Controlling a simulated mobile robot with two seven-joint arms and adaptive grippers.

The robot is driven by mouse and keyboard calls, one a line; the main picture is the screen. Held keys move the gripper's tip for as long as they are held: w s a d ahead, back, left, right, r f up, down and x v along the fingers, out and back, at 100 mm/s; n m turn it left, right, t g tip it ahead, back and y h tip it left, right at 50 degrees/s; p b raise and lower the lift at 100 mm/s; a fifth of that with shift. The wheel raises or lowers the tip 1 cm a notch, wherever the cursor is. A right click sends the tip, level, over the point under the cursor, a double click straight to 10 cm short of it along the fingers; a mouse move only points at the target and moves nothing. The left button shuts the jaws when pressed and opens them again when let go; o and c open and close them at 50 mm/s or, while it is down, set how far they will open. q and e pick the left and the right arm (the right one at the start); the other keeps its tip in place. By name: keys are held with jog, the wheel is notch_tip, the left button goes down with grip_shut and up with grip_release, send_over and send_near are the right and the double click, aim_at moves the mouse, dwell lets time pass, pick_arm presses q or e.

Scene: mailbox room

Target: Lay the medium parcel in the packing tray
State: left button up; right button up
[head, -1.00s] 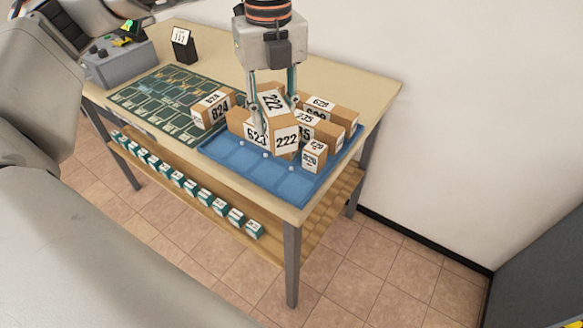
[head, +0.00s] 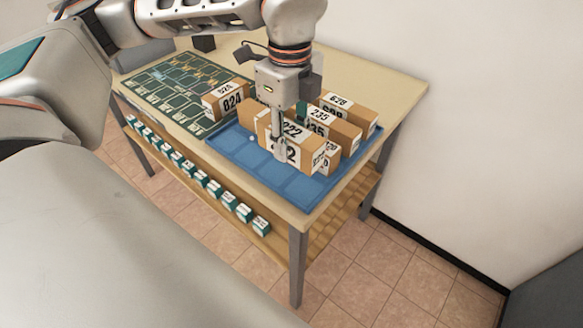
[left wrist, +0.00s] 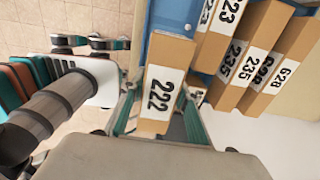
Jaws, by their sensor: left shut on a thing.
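A brown parcel (head: 311,157) labelled 222 is in my left gripper (head: 290,135), which is shut on it from above with a finger on either side. It also shows between the fingers in the left wrist view (left wrist: 160,98). It is at the front right part of the blue packing tray (head: 252,165), close over or on the tray floor; I cannot tell whether it touches. Parcels 235 (head: 340,128) and 628 (head: 362,112) stand behind it at the tray's right side. In the left wrist view, what looks like my right gripper (left wrist: 92,45) shows at upper left, its opening unclear.
A small parcel (head: 331,158) sits tight against the right of parcel 222. The tray's front strip is bare. Small teal boxes line the lower shelf (head: 265,246).

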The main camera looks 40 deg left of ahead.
pick_arm(q)
send_over(290, 180)
notch_tip(290, 180, down, 5)
jog(key=shift+r, duration=0.2)
notch_tip(290, 180, down, 4)
jog(key=shift+r+b, duration=0.2)
jog(key=shift+b, duration=0.2)
pick_arm(e)
jog(key=shift+w+d+f, duration=0.1)
jog(key=shift+w+f, duration=0.15)
jog(key=shift+w, duration=0.05)
pick_arm(q)
jog(key=shift+r, duration=0.1)
jog(key=o, duration=0.9)
jog(key=shift+f, duration=0.25)
jog(key=shift+o, duration=0.6)
pick_arm(e)
jog(key=shift+s+f, duration=0.2)
jog(key=shift+s, duration=0.15)
pick_arm(q)
jog(key=shift+r, duration=0.1)
